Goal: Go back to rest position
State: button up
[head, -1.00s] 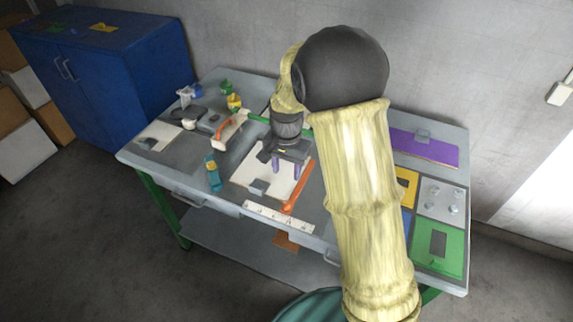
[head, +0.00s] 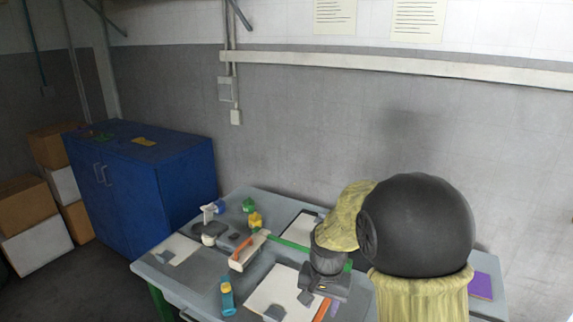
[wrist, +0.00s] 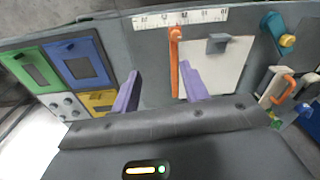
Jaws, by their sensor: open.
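My gripper (head: 321,302) is open, with nothing between its two purple fingers. In the head view it hangs over the right part of a white board on the workbench (head: 190,290). My arm hides much of the bench's right side in the head view.
A blue cabinet (head: 150,190) stands behind left. The wall (head: 330,130) is close behind. Colored panels (wrist: 80,62) lie on the bench.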

jog(key=s+d+r+n+t, duration=0.1)
jog(key=s+d+n, duration=0.3)
jog(key=s, duration=0.9)
jog(key=d+t, duration=0.1)
jog(key=d, duration=0.1)
jog(key=shift+d, duration=0.35)
jog(key=shift+r, duration=0.1)
jog(key=shift+c, duration=1)
jog(key=shift+w+a, duration=0.1)
jog(key=shift+w, duration=0.05)
